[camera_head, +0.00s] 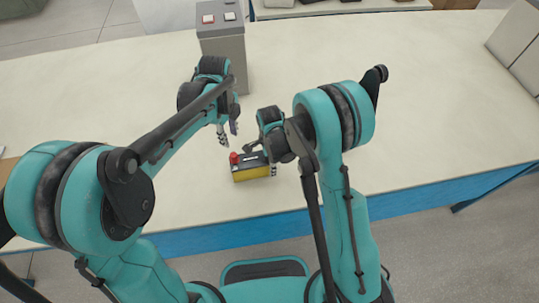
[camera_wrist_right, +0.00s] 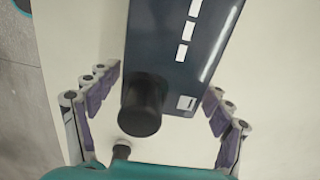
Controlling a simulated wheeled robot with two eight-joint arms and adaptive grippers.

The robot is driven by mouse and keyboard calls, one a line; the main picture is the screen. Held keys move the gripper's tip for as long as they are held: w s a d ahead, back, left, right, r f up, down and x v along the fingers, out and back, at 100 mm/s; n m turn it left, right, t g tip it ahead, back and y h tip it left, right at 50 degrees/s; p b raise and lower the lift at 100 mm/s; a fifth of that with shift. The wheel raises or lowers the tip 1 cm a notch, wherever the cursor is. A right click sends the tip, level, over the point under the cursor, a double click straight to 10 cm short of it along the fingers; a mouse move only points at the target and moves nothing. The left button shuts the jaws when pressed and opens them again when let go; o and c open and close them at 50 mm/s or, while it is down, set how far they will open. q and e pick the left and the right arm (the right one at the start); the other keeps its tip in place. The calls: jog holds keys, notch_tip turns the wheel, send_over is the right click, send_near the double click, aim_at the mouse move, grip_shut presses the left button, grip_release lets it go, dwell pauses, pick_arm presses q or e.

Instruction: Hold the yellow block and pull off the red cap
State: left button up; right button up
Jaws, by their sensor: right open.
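The yellow block (camera_head: 253,174) with a dark top lies on the table in the head view. The red cap (camera_head: 233,158) stands at its left end. My right gripper (camera_head: 261,160) is open around the block's right end, one finger on each side. In the right wrist view, the block's dark top (camera_wrist_right: 180,45) runs between the spread fingers of my right gripper (camera_wrist_right: 160,85), and a black cap (camera_wrist_right: 140,105) stands at its near end. The red cap is out of that view. My left gripper (camera_head: 228,131) is open and empty, above and behind the red cap.
A grey box (camera_head: 228,55) with a red and a white button stands at the back of the table. Light panels (camera_head: 517,50) stand at the far right. The pale tabletop (camera_head: 420,110) is clear around the block. The table's blue front edge (camera_head: 235,234) is close.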

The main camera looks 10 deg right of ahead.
jog(key=shift+f, duration=0.65)
grip_shut()
dwell(0.6)
